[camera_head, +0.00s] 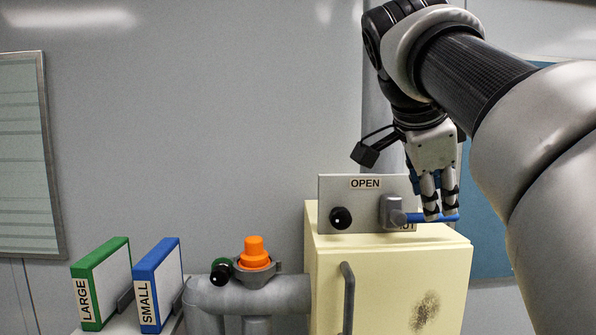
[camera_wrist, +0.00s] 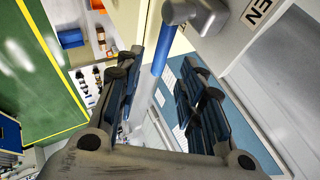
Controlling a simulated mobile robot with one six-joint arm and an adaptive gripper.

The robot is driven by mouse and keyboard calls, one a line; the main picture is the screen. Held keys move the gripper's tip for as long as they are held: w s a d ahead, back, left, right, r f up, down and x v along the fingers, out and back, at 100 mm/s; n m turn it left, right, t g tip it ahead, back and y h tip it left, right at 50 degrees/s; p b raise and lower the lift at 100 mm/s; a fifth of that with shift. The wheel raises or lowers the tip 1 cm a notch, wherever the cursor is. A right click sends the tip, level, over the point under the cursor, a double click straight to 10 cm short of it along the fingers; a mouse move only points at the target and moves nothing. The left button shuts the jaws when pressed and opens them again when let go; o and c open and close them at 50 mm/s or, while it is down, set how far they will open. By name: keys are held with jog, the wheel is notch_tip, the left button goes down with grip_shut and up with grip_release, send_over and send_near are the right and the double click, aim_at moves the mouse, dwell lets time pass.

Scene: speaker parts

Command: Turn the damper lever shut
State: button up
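The damper lever has a grey hub (camera_head: 393,212) on an upright grey plate (camera_head: 350,195) and a blue handle (camera_head: 448,218) pointing right, about level. The plate reads OPEN at its top; a label ending in "UT" shows at its lower right, partly hidden by the lever. My gripper (camera_head: 438,214) points down at the handle's outer part. In the wrist view, the blue handle (camera_wrist: 162,48) runs down from the hub (camera_wrist: 198,12) between my two separated fingers (camera_wrist: 160,72). The fingers are open, with a gap around the handle; I cannot tell whether either touches it.
The plate stands on a cream cabinet (camera_head: 390,280) with a dark handle (camera_head: 347,298). A black knob (camera_head: 341,218) is on the plate's left. Grey pipework (camera_head: 245,297) with an orange cap (camera_head: 254,250) and green and blue binders (camera_head: 158,285) stand left. The wall is behind.

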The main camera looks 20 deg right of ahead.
jog(key=shift+v, duration=2.3)
